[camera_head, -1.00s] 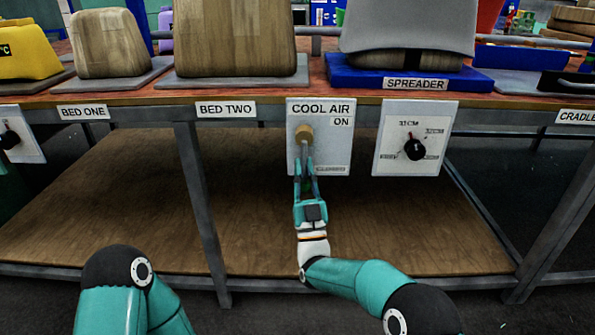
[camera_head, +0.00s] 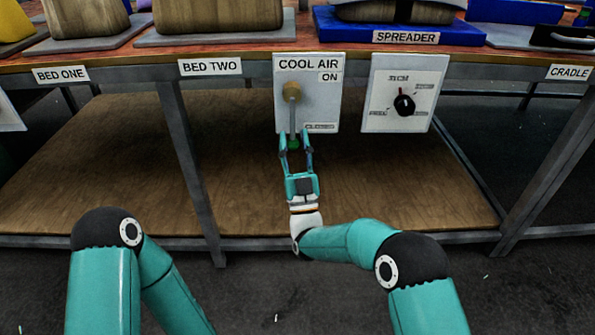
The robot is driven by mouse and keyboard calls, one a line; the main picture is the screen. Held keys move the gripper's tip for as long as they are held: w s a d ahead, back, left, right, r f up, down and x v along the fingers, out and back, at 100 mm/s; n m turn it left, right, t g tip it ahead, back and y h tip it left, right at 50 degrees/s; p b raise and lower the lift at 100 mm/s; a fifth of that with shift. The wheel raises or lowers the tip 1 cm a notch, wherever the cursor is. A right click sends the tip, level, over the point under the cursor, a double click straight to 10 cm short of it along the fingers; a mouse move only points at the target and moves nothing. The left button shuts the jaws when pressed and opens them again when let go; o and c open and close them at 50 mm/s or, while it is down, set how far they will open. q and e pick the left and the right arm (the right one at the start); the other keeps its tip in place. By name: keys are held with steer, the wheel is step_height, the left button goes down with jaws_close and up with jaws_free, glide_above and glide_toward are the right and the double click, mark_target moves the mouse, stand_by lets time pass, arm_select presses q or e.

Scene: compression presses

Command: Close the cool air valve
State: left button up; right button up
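The cool air valve is on a white panel (camera_head: 325,102) labelled COOL AIR, with ON at the upper right and a small label, hard to read, at the lower right. Its brass-coloured hub (camera_head: 292,90) carries a grey lever (camera_head: 294,115) that points straight down and ends in a green tip (camera_head: 294,144). My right gripper (camera_head: 295,137) is just below the panel, its fingers spread on either side of the green tip. It appears open, with gaps beside the tip. My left arm shows at the lower left, but its gripper is out of view.
A second white panel with a black knob (camera_head: 404,105) is to the right, under the SPREADER label (camera_head: 406,37). The table edge runs above both panels. A wooden lower shelf (camera_head: 110,165) lies behind and below, and a grey table leg (camera_head: 190,165) stands left of my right gripper.

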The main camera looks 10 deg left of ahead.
steer(key=v, duration=0.8)
steer(key=shift+f, duration=0.25)
steer(key=shift+s, duration=0.1)
